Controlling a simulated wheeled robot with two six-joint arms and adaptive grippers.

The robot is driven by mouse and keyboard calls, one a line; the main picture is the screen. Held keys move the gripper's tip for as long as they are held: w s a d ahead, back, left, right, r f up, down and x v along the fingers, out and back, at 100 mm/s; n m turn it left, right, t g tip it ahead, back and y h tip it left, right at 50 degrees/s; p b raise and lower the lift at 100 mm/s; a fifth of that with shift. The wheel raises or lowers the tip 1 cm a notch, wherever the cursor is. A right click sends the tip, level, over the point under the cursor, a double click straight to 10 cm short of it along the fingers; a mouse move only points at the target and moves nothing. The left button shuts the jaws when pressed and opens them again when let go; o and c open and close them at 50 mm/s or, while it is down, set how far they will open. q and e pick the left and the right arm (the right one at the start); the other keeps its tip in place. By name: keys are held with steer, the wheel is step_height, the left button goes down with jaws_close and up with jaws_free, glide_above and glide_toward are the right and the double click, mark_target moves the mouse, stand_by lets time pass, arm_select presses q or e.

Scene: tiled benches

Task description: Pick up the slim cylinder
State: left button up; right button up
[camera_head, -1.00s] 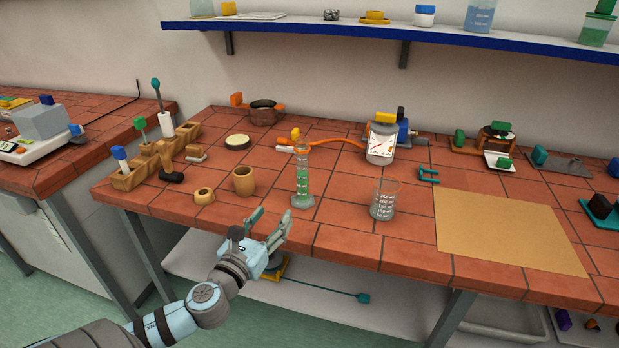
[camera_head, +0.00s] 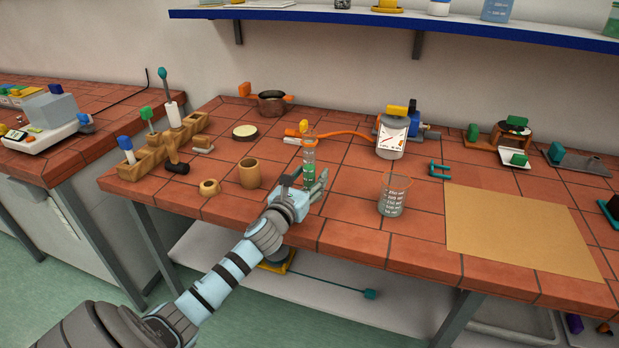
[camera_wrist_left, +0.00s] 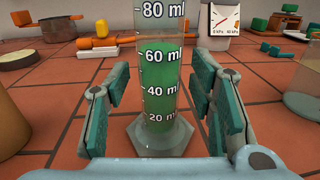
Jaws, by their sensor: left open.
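The slim cylinder (camera_head: 309,158) is a clear graduated cylinder with green liquid, standing upright on the tiled bench. It also shows in the left wrist view (camera_wrist_left: 160,70), with white markings and a hexagonal foot. My left gripper (camera_head: 309,184) is open at the near side of the cylinder. In the wrist view its two teal-padded fingers (camera_wrist_left: 160,112) stand to the left and right of the lower cylinder, with a gap on each side. In the head view the gripper hides the cylinder's foot. My right gripper is not in view.
A beaker (camera_head: 394,195) stands to the right of the cylinder, and a wooden cup (camera_head: 249,173) to the left. An orange hose (camera_head: 345,133) lies behind, leading to a gauge vessel (camera_head: 392,137). A tan mat (camera_head: 520,232) covers the right front of the bench.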

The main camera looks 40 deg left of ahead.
mark_target(306, 147)
arm_select(q)
jaws_close()
step_height(306, 147, up, 10)
steer(key=p, duration=0.5)
steer(key=shift+s+r, duration=0.1)
steer(key=c, duration=0.9)
jaws_free()
jaws_close()
steer(key=shift+f, duration=0.2)
